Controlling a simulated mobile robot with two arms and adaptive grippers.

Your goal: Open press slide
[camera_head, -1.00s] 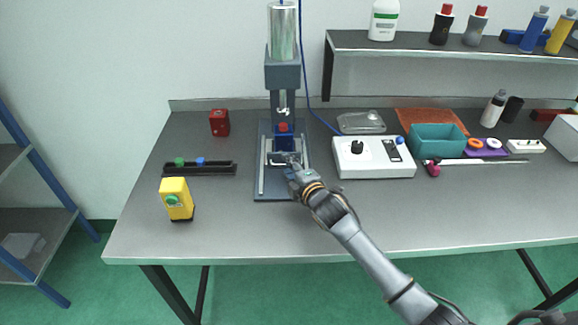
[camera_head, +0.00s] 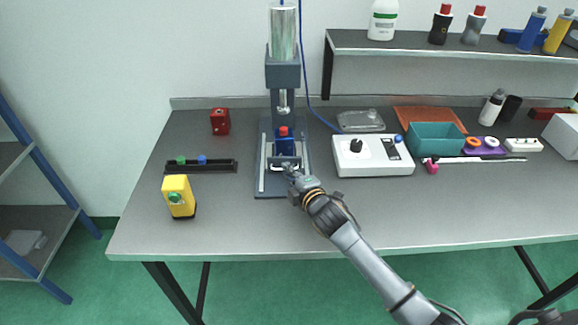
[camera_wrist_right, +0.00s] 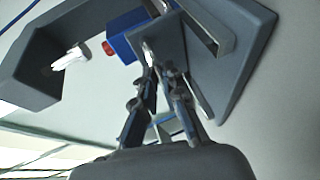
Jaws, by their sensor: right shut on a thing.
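The press (camera_head: 283,75) stands at the back of the bench, with a clear cylinder on top and a dark base plate (camera_head: 265,192) with two light rails. Its slide carries a blue block (camera_head: 285,147) with a red part (camera_head: 283,131) on it, in front of the column and below the ram. My right gripper (camera_head: 289,170) is shut on the slide's handle at the front of the slide. In the right wrist view, its fingers (camera_wrist_right: 160,72) close at the slide's front, and the blue block (camera_wrist_right: 121,42) shows behind. The exact grip is partly hidden. My left gripper is not in view.
A white control box (camera_head: 373,165) stands right of the press. A black rail (camera_head: 215,169) with green and blue pieces, a yellow device (camera_head: 178,197) and a red box (camera_head: 220,122) stand left. The bench front is clear around my right arm.

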